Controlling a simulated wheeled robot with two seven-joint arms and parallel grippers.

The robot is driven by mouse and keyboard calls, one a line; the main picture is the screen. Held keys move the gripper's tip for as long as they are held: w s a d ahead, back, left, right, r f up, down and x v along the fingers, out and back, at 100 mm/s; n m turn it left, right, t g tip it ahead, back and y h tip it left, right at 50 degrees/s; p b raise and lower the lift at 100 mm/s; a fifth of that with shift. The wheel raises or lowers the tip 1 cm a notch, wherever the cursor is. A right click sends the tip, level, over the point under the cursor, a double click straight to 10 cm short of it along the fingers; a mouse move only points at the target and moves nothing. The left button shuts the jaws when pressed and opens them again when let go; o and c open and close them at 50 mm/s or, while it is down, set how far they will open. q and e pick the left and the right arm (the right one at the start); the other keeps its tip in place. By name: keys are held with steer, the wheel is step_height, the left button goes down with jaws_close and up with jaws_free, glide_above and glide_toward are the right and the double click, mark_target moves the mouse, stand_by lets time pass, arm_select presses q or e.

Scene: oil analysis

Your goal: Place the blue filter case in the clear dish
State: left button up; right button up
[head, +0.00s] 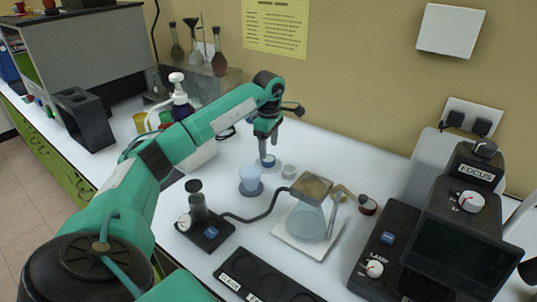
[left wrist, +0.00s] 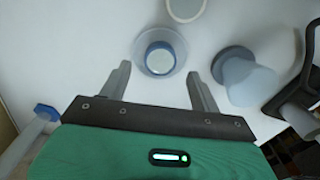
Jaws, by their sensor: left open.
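The blue filter case (head: 268,162) is a small round piece with a blue rim and a pale top. In the left wrist view the case (left wrist: 159,60) appears inside the wider round clear dish (left wrist: 142,43), whose rim surrounds it. My left gripper (head: 266,153) points down just above and behind them in the head view. In the left wrist view its two fingers (left wrist: 158,80) are spread wide, with the case ahead between them and nothing held. Whether the case lies flat on the dish floor is hard to tell. My right gripper is not in view.
A white round dish (head: 288,171) stands close by. A pale blue cup on a grey-blue base (head: 250,181) is nearby. Flasks and a bottle (head: 180,103) stand behind.

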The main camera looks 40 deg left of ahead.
mark_target(268, 158)
arm_select(q)
step_height(268, 158, up, 8)
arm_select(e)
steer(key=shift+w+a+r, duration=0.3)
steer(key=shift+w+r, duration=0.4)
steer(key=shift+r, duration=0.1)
